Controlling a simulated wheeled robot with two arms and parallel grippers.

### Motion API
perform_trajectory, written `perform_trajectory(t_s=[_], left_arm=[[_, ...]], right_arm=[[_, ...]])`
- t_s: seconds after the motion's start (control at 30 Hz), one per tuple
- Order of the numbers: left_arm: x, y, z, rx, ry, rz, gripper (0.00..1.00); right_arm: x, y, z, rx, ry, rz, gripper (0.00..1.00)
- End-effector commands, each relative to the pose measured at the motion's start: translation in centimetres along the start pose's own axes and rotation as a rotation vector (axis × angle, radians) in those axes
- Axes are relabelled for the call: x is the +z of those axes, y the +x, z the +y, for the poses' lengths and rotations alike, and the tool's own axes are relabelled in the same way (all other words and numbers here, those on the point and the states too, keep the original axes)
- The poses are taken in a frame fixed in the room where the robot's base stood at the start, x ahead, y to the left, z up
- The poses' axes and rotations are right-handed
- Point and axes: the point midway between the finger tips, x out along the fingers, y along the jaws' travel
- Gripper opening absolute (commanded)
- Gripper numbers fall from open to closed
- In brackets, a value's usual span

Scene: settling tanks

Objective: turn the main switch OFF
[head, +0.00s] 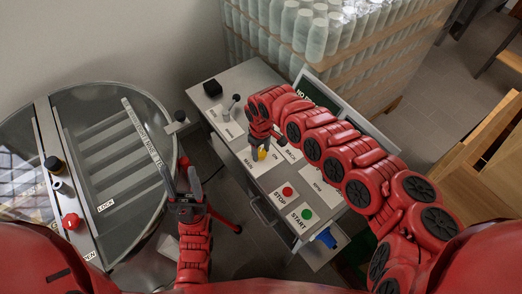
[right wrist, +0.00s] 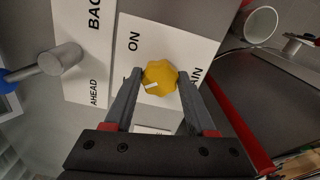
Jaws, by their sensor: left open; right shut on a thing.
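The main switch is a yellow knob (head: 262,154) on the grey control desk (head: 232,80). In the right wrist view the yellow knob (right wrist: 160,74) sits on a white plate marked ON, with a partly hidden word ending in AIN. A short white mark shows on the knob's lower left, away from the word ON. My right gripper (right wrist: 157,82) is shut on the knob, one finger on each side; in the head view the right gripper (head: 260,146) reaches down onto it. My left gripper (head: 181,181) is open and empty, left of the desk.
A red STOP button (head: 287,191) and green START button (head: 307,214) sit nearer on the desk. A round glass-topped tank (head: 110,130) is at left, wrapped bottles (head: 300,30) behind.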

Motion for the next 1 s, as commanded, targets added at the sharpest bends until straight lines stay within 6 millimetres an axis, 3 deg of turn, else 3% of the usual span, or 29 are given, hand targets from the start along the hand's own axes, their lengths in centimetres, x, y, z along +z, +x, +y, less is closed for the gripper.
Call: perform_trajectory(t_s=[0.07,0.1,0.23,0.53,0.67,0.9,1.0], left_arm=[[0.0,0.0,0.0,0.000,0.000,0.000,0.50],[0.0,0.0,0.0,0.000,0.000,0.000,0.50],[0.0,0.0,0.0,0.000,0.000,0.000,0.50],[0.0,0.0,0.0,0.000,0.000,0.000,0.50],[0.1,-0.4,0.0,0.000,0.000,0.000,0.50],[0.3,-1.9,0.1,0.000,0.000,0.000,0.50],[-0.1,0.5,0.0,0.000,0.000,0.000,0.50]], right_arm=[[0.0,0.0,0.0,0.001,-0.001,0.000,0.00],[0.0,0.0,0.0,0.001,-0.001,0.000,0.63],[0.0,0.0,0.0,0.001,-0.001,0.000,0.86],[0.0,-0.1,0.0,0.001,0.000,0.000,0.86],[-0.1,-1.0,0.2,0.002,0.002,0.003,0.86],[-0.2,-5.6,0.3,0.005,0.002,0.009,0.86],[0.0,-9.1,0.2,0.007,0.000,0.001,0.86]])
